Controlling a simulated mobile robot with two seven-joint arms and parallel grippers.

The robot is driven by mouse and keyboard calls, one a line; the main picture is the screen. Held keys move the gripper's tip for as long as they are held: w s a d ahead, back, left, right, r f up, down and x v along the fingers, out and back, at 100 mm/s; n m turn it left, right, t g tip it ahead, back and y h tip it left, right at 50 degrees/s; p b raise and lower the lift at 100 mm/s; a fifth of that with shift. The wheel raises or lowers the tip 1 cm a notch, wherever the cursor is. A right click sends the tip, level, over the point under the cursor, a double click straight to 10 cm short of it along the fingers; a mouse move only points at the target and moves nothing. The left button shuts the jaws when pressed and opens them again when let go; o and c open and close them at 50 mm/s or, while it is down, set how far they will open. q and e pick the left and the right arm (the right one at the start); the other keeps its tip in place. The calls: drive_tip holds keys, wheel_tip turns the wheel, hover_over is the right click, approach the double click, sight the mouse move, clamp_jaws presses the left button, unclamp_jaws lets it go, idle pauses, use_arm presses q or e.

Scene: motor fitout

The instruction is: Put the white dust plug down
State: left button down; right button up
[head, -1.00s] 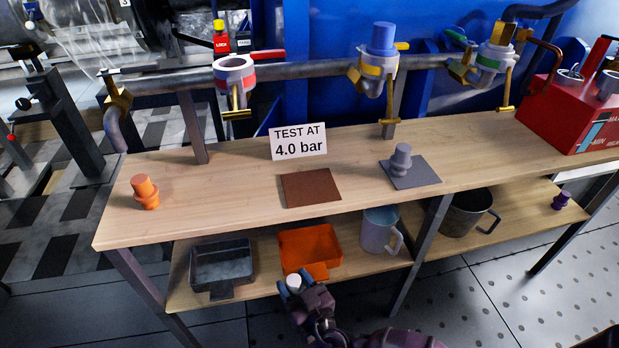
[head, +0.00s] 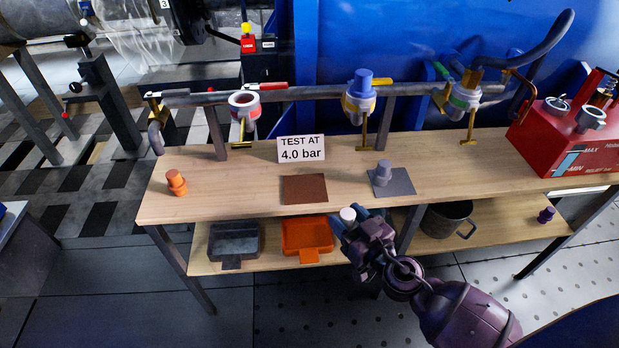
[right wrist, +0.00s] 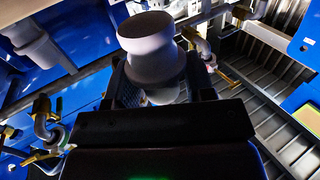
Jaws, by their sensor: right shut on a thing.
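The white dust plug (head: 348,214) is held upright between the fingertips of my right gripper (head: 354,222). The gripper is shut on it, in front of the bench's front edge and clear of any surface. In the right wrist view the plug (right wrist: 152,48) stands above the fingers, looking grey in shadow. On the bench top (head: 240,180) lie a brown mat (head: 305,189), which is empty, and a grey mat (head: 403,183) with a grey plug (head: 383,171) on it. My left gripper is not in view.
An orange plug (head: 176,182) stands at the bench's left end. The lower shelf (head: 270,263) bears a dark tray (head: 233,240), an orange tray (head: 306,235), a dark mug (head: 446,219) and a purple plug (head: 546,215). A red box (head: 570,140) stands at the right, and a pipe with valves runs behind.

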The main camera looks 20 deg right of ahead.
drive_tip(key=w, duration=0.3)
drive_tip(key=w+a+p, duration=0.1)
drive_tip(key=w, duration=0.3)
drive_tip(key=w+a, duration=0.1)
drive_tip(key=w, duration=0.3)
drive_tip(key=shift+w+a+r+p, duration=0.15)
drive_tip(key=shift+r+p, duration=0.05)
drive_tip(key=shift+p, duration=0.2)
drive_tip(key=w, duration=0.2)
drive_tip(key=w+a, duration=0.1)
drive_tip(key=w, duration=0.2)
drive_tip(key=shift+w+f, duration=0.1)
drive_tip(key=shift+w, duration=0.05)
drive_tip(key=shift+f, duration=0.3)
drive_tip(key=shift+f, duration=0.25)
drive_tip(key=o, duration=1)
drive_tip(key=shift+c, duration=0.2)
drive_tip(key=shift+r, duration=0.1)
